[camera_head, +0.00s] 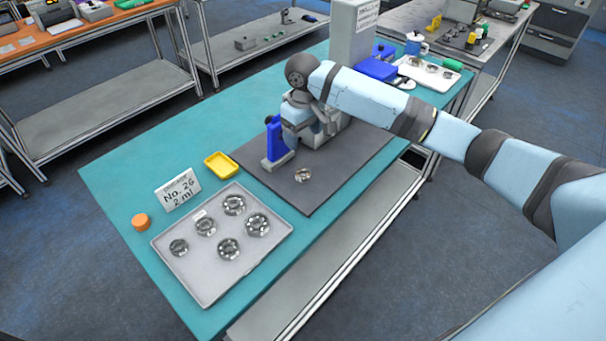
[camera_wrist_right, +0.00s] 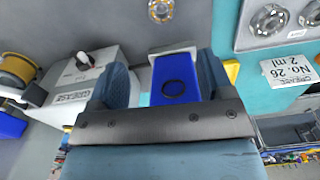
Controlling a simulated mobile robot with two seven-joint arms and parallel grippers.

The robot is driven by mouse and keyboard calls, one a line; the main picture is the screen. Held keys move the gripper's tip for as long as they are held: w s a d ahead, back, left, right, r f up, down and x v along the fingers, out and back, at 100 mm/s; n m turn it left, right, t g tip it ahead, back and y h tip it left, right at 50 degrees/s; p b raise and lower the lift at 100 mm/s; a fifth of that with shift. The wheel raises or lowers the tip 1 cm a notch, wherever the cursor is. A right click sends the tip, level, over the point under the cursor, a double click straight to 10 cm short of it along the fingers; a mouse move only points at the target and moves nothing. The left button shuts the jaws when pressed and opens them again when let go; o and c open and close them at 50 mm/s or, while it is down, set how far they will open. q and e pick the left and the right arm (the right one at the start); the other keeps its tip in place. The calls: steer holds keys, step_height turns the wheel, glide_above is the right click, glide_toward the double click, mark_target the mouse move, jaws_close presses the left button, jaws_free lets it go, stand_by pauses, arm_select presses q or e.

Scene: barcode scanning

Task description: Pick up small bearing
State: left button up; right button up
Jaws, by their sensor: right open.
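A small metal bearing (camera_head: 303,175) lies on the dark grey mat (camera_head: 325,185), in front of a blue upright block (camera_head: 276,143). The bearing also shows at the top edge of the right wrist view (camera_wrist_right: 161,11). My right gripper (camera_head: 304,128) is above the mat, behind and above the bearing and apart from it. In the wrist view its two fingers (camera_wrist_right: 160,75) are spread with nothing held; the blue block with a dark ring shows between them. Several more bearings of different sizes, one small (camera_head: 179,247), lie in the grey tray (camera_head: 207,291). My left gripper is not in view.
A yellow dish (camera_head: 221,165), a white "No. 26" card (camera_head: 178,188) and an orange cylinder (camera_head: 141,222) stand near the tray. A grey box-shaped machine (camera_head: 352,35) and a white tray of parts (camera_head: 428,75) are at the back. Teal tabletop is free at left.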

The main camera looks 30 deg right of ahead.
mark_target(303, 174)
step_height(303, 174, down, 13)
steer(key=shift+s+a+r+p, duration=0.1)
steer(key=shift+p, duration=0.5)
steer(key=c, duration=1.1)
steer(key=shift+r, duration=0.1)
